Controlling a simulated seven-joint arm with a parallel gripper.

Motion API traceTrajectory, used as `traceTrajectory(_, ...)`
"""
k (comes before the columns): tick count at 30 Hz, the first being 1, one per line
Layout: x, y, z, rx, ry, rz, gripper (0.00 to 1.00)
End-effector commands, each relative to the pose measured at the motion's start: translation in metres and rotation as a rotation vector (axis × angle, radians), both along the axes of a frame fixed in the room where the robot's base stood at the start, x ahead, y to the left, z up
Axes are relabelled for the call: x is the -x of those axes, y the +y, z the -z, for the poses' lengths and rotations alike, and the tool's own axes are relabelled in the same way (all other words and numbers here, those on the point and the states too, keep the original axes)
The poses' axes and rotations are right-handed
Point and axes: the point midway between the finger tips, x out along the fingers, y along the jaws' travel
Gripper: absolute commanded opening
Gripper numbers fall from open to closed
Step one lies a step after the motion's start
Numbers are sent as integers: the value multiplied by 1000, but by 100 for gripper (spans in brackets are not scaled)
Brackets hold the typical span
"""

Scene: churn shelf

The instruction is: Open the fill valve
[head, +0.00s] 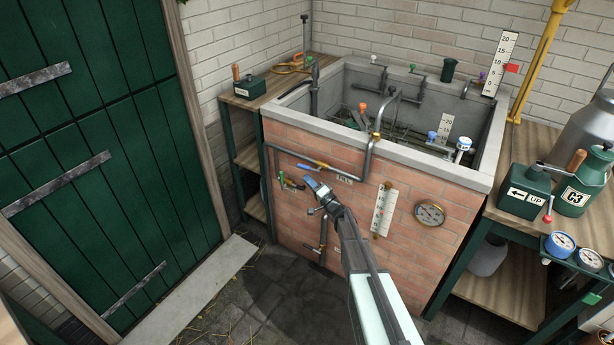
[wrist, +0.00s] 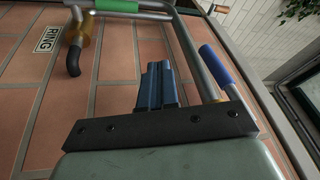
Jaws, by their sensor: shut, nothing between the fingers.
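My gripper (head: 312,184) is in front of the brick tank's front wall, its blue fingers together with nothing between them. The fingers also show in the wrist view (wrist: 157,85). A lever with a blue sleeve on a pipe (head: 318,165) lies just above the fingertips; in the wrist view a blue-sleeved lever (wrist: 216,66) is to the right of the fingers, apart from them. A green-sleeved lever (wrist: 117,5) shows at the top of the wrist view, and a small green handle (head: 281,177) is left of the gripper. I cannot tell which lever is the fill valve.
The brick tank (head: 400,210) carries grey pipes, a white scale (head: 384,210) and a round gauge (head: 430,213). A label reading RING (wrist: 48,38) is near a brass fitting (wrist: 80,40). Shelves stand on both sides. The floor before the wall is clear.

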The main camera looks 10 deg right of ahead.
Motion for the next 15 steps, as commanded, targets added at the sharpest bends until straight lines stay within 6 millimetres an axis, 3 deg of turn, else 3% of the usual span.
traceTrajectory(1,13,-5,2,-1,0,2,0)
traceTrajectory(6,40,-19,17,-2,0,2,0)
traceTrajectory(15,71,-35,35,0,1,1,0)
